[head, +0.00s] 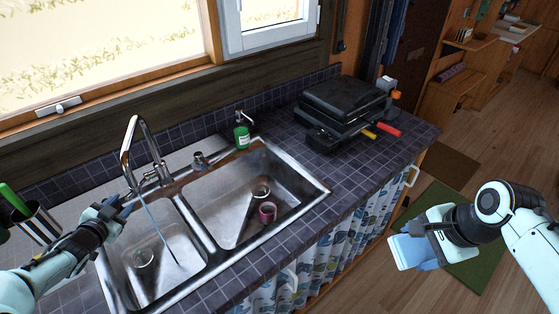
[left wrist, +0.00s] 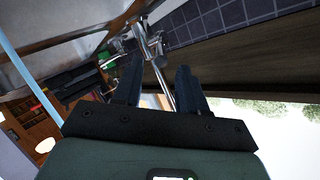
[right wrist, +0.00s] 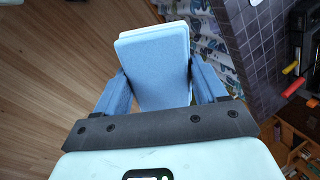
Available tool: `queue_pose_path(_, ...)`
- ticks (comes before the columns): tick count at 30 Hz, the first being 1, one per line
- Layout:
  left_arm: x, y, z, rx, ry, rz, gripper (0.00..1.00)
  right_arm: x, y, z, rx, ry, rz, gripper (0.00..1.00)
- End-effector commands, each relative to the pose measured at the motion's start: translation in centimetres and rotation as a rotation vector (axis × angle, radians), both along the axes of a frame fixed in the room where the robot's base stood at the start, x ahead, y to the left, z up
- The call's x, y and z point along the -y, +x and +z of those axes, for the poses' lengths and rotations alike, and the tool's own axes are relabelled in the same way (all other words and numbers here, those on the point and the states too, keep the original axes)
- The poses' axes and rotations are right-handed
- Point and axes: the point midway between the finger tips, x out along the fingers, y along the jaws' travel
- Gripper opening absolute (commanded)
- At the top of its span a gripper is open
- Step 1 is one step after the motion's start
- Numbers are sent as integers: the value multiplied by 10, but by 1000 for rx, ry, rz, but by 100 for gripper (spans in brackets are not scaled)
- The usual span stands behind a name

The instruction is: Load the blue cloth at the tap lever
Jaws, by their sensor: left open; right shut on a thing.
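The blue cloth (head: 404,254) is a folded, pad-like piece, pale along one edge. It is held in my right gripper (head: 420,246), out over the floor to the right of the counter. In the right wrist view the cloth (right wrist: 155,75) sits between the two fingers (right wrist: 160,92). The chrome tap (head: 136,128) stands behind the double sink, and a thin blue stream of water (head: 160,232) falls into the left basin. My left gripper (head: 128,202) is open beside the tap's base. In the left wrist view a chrome rod of the tap (left wrist: 162,85) shows between its fingers; contact is unclear.
A black grill-like appliance (head: 343,105) occupies the counter's right end. A utensil holder (head: 37,222) is at left.

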Motion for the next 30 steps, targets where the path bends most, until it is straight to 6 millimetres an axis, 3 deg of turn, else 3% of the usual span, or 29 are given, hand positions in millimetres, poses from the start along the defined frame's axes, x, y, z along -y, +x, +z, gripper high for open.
queue_pose_path(3,1,23,-7,1,-1,-2,42,0,1,5,4,0,0,47)
queue_pose_path(9,1,47,-14,1,-1,1,42,0,3,11,7,1,0,47)
queue_pose_path(21,1,54,-18,1,0,1,42,0,3,12,7,0,0,47)
queue_pose_path(22,1,54,-18,1,0,1,35,0,3,12,7,0,0,47)
queue_pose_path(25,1,54,-18,1,0,1,2,0,3,12,7,0,0,47)
queue_pose_path(30,1,54,-18,1,0,1,0,0,3,11,7,0,0,47)
